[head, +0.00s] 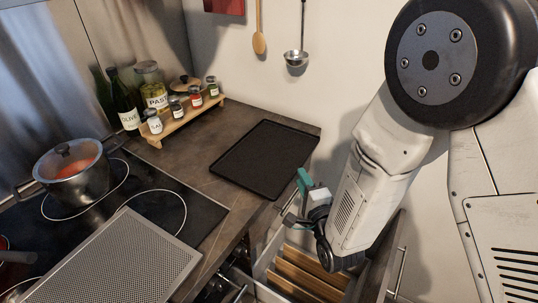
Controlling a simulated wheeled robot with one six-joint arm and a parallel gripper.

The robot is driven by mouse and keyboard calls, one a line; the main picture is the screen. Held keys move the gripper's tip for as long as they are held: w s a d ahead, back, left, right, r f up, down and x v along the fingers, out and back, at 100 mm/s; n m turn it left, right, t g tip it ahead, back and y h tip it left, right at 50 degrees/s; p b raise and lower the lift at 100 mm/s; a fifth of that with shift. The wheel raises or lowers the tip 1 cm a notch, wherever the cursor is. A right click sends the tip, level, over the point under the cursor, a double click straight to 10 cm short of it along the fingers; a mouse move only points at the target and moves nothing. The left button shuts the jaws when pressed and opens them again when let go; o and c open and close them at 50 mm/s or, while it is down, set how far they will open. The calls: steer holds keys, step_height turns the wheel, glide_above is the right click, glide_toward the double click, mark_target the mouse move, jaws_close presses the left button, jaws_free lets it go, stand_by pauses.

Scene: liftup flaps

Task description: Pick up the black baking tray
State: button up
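The black baking tray (265,158) lies flat on the dark countertop, near its right end and close to the wall. It is rectangular with a low raised rim, and looks empty. My gripper (290,205), with teal and grey parts, is in front of the tray's near right corner, over the counter's front edge and the open drawer. It appears apart from the tray. Its fingers are small and partly hidden by the wrist, so I cannot tell how far apart they are.
An open drawer (262,268) with wooden slats juts out below my gripper. A spice rack (180,118) with jars stands left of the tray. A pot (80,180) sits on the cooktop (190,195), and a perforated metal sheet (125,262) lies in front. A ladle (296,57) hangs above.

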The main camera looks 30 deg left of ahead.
steer(key=x, duration=0.3)
steer(key=shift+w+a, duration=0.15)
steer(key=shift+w, duration=0.05)
steer(key=shift+c, duration=0.3)
jaws_close()
steer(key=shift+f, duration=0.1)
